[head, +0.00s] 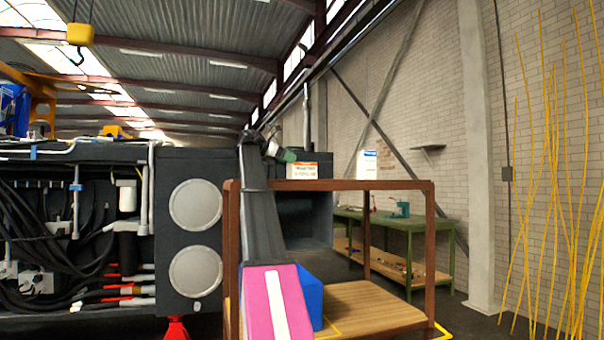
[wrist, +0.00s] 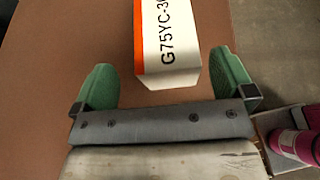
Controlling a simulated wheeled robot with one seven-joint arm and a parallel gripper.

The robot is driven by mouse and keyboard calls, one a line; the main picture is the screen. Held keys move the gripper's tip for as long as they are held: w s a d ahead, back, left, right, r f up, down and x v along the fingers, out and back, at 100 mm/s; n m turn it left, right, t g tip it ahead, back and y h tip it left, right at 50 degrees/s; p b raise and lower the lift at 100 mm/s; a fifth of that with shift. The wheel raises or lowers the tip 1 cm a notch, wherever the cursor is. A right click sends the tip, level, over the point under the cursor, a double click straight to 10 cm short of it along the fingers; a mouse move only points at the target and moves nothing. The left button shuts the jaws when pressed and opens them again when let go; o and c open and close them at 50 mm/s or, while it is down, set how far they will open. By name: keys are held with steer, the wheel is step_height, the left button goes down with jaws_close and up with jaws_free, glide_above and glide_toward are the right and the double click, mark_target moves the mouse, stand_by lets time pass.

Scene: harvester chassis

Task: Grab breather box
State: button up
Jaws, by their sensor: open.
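A white box with an orange band (head: 303,170) stands on the brown top of a frame table. In the wrist view, the same-looking white box (wrist: 175,68) shows black print reading "G75YC-30", cut off by the picture's edge. A second white box with a blue band (head: 367,164) stands further right on the tabletop. No label naming a breather is readable. My gripper (wrist: 162,60) is open, with green fingers. The near end of the orange-banded box shows between them, with gaps on both sides. In the head view, my gripper (head: 285,155) is just left of that box, partly hidden by my arm.
The brown frame table (head: 400,185) has a lower wooden shelf with a blue object (head: 311,296). The dark harvester chassis (head: 130,250) stands at left. A green workbench (head: 433,222) is behind at right. Magenta cylinders (wrist: 298,146) show at the wrist view's lower right.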

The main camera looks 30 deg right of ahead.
mark_target(297, 165)
steer(key=shift+s+x, duration=0.15)
steer(key=shift+x, duration=1.15)
steer(key=shift+s+x, duration=0.1)
steer(key=shift+x, duration=1.25)
steer(key=shift+a+f, duration=0.1)
steer(key=c, duration=1)
